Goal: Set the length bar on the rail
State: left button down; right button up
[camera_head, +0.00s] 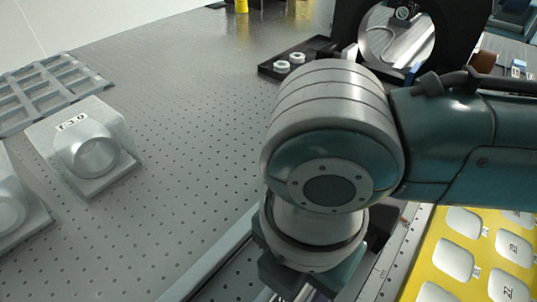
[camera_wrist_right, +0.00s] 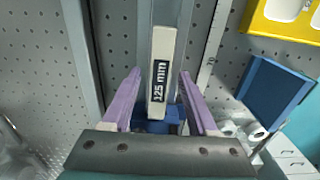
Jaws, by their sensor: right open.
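The length bar (camera_wrist_right: 161,62) is a pale bar with a dark "125 mm" label, seen in the right wrist view. It lies lengthwise along a grey rail (camera_wrist_right: 142,30), with a blue piece (camera_wrist_right: 172,115) near its lower end. Whether the bar touches the rail is unclear. My right gripper (camera_wrist_right: 160,74) is open, with one purple finger on each side of the bar and visible gaps between. In the head view my right arm covers the bar and most of the rail. My left gripper is not in view.
A yellow tray (camera_head: 428,268) with white wells lies at right, beside a ruler strip (camera_head: 383,270). A labelled grey block (camera_head: 100,180) and a grey divided tray (camera_head: 45,97) stand at left. A black tray (camera_head: 268,69) and a round mirror mount (camera_head: 345,20) stand behind. The perforated table (camera_head: 190,130) is clear mid-left.

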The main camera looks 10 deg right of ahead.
notch_tip(320, 180, up, 12)
jog(key=p, duration=0.3)
jog(key=s+a+m+t+y, duration=0.1)
jog(key=s+a+m+y, duration=0.1)
jog(key=a+m+y, duration=0.45)
jog(key=s+d+f+m+t+h, duration=0.1)
jog(key=s+d+f+m+h, duration=0.1)
jog(key=d+m, duration=0.6)
jog(key=s+d+f+m+t+h, duration=0.1)
jog(key=s+d+m+h, duration=0.2)
jog(key=d+m, duration=0.6)
jog(key=shift+d+f+t+h, duration=0.3)
jog(key=shift+d+f+h, duration=0.1)
jog(key=shift+d+h, duration=0.25)
jog(key=shift+s, duration=0.1)
